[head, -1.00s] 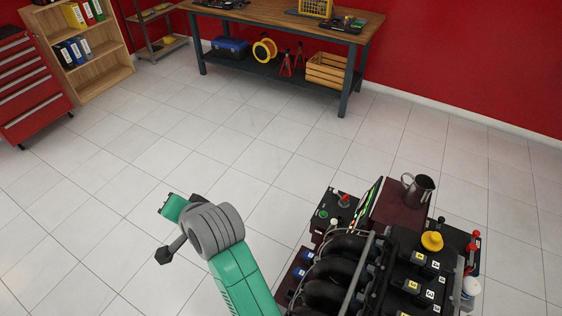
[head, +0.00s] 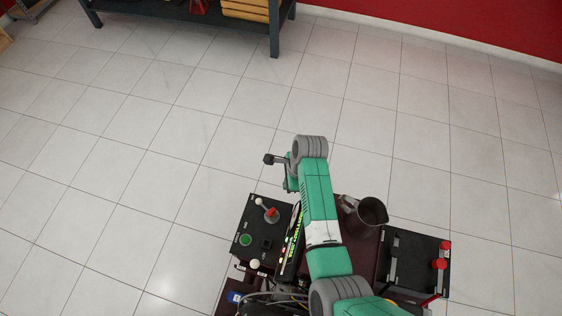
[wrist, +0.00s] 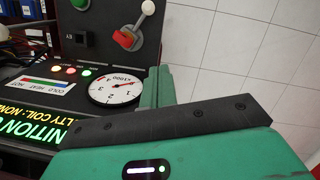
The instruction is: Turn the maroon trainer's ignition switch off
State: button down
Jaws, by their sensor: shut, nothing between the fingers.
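The maroon trainer (head: 352,246) stands at the bottom of the head view, partly hidden by my arm. The wrist view also shows the red-handled switch (wrist: 125,39) and black switch (wrist: 80,38). I cannot tell which is the ignition switch. My gripper (head: 291,184) is shut and empty, above and beyond the panel, apart from its controls.
A lit display (wrist: 30,130) has a dial gauge (wrist: 115,87) and indicator lamps. A metal jug (head: 367,213) stands on the trainer right of my arm. A black box (head: 415,262) with red terminals is further right. Tiled floor (head: 150,170) is clear to the left.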

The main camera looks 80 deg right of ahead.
aim_at(268, 210)
jog(key=b+x, duration=0.1)
jog(key=x, duration=0.2)
jog(key=b+x, duration=0.1)
jog(key=x, duration=0.2)
jog(key=b+x, duration=0.2)
jog(key=x, duration=0.2)
jog(key=shift+a, duration=0.3)
jog(key=w, duration=0.1)
jog(key=w+a, duration=0.1)
jog(key=w, duration=0.1)
jog(key=shift+w+f, duration=0.1)
jog(key=shift+f, duration=0.1)
jog(key=shift+w+a, duration=0.1)
jog(key=shift+w, duration=0.25)
